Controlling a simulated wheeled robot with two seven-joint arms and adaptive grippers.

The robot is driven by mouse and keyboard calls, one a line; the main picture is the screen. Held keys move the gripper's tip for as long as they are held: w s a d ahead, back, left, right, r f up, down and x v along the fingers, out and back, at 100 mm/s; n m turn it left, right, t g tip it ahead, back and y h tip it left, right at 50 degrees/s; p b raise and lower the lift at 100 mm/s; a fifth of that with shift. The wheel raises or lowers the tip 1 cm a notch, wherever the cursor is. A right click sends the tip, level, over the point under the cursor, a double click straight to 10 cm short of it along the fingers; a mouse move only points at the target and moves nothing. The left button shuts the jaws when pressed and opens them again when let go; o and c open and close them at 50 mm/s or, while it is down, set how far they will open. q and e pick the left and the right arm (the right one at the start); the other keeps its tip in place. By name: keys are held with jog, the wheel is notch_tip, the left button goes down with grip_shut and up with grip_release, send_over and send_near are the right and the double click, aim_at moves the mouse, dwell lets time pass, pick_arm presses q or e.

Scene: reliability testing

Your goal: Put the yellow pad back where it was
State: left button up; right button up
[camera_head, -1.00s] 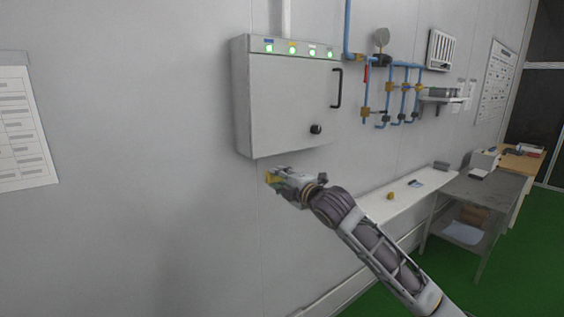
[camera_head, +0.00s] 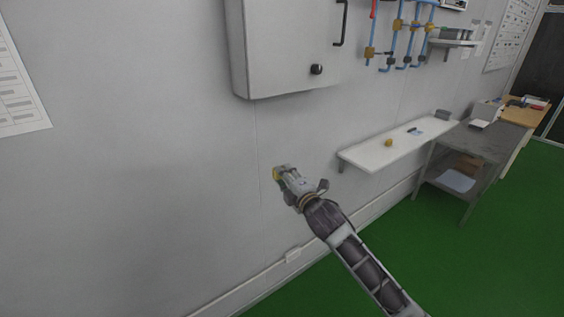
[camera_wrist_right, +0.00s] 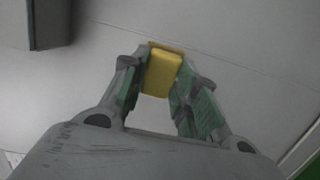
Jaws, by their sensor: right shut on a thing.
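The yellow pad (camera_wrist_right: 162,74) is a small yellow block held between the fingertips of my right gripper (camera_wrist_right: 158,88) in the right wrist view. In the head view the right gripper (camera_head: 281,174) is in front of the bare wall, below the cabinet, with a bit of the yellow pad (camera_head: 275,174) showing at its tip. The pad is to the left of the white shelf and apart from it. A small yellow object (camera_head: 388,142) lies on the white wall shelf (camera_head: 370,158). My left gripper is in neither view.
A grey cabinet (camera_head: 280,50) hangs on the wall above the gripper. Blue pipes (camera_head: 393,42) run to its right. A grey metal table (camera_head: 470,143) stands past the shelf. A small dark item (camera_head: 411,130) lies on the shelf; its near left part is clear.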

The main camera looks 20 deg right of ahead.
jog(key=s+d+f+m+h, duration=0.1)
jog(key=s+f, duration=0.4)
jog(key=f, duration=0.3)
jog(key=s+d+f+m+h, duration=0.1)
jog(key=s+d+f+h, duration=0.1)
jog(key=s+f, duration=0.4)
notch_tip(320, 180, down, 2)
jog(key=shift+s+f+b, duration=0.15)
jog(key=shift+f+b, duration=0.05)
jog(key=shift+b, duration=0.1)
jog(key=shift+d, duration=0.1)
